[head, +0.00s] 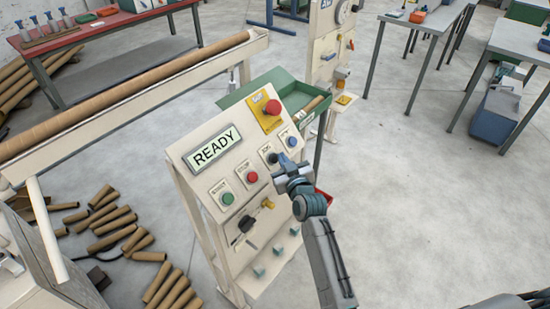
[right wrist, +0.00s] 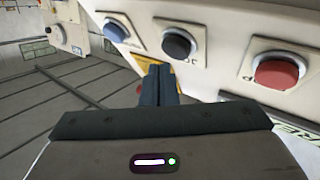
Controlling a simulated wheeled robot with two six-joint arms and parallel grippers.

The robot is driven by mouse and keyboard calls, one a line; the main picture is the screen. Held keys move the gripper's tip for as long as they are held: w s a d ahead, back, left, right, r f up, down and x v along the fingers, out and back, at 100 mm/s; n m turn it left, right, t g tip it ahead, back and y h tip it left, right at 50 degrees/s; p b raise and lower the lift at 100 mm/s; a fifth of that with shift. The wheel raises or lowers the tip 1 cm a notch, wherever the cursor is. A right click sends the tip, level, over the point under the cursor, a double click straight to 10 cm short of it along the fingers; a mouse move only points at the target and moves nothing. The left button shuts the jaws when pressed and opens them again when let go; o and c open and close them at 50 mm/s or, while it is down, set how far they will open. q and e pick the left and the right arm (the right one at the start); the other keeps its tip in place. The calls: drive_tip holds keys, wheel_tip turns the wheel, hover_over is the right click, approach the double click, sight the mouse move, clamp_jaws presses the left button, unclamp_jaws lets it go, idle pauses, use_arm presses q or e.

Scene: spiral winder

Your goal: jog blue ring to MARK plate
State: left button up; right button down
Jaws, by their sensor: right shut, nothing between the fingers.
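The cream control panel (head: 205,185) stands in the middle of the head view, its display (head: 215,148) reading READY. It carries a green button (head: 227,198), a red button (head: 252,177), a black button (head: 273,158) and a blue button (head: 292,141). My right gripper (head: 281,165) is shut and empty in front of the panel, near the black button. In the right wrist view, its fingertips (right wrist: 158,70) point just beside the black button (right wrist: 177,46); contact cannot be told. A long brown tube (head: 130,88) lies along the winder. I cannot make out a blue ring or MARK plate.
A red emergency stop (head: 273,107) sits on a yellow plate above the buttons. A green tray (head: 285,88) stands behind the panel. Loose cardboard tubes (head: 110,218) lie on the floor at left. The floor (head: 440,200) right of the panel is clear.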

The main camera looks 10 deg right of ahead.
idle(0.4)
drive_tip(key=shift+w+a+f+b, duration=0.2)
drive_tip(key=shift+w+f+b, duration=0.05)
drive_tip(key=shift+f+b, duration=0.05)
drive_tip(key=shift+w+a+f, duration=0.2)
drive_tip(key=shift+w+f, duration=0.05)
idle(0.9)
idle(0.3)
drive_tip(key=shift+s+d+r+p, duration=0.3)
drive_tip(key=shift+s+d+r, duration=0.1)
drive_tip(key=shift+s+r, duration=0.1)
drive_tip(key=s+d+r+p, duration=0.2)
drive_tip(key=s+r+p, duration=0.1)
drive_tip(key=shift+d+r, duration=0.1)
drive_tip(key=shift+d, duration=0.1)
idle(0.4)
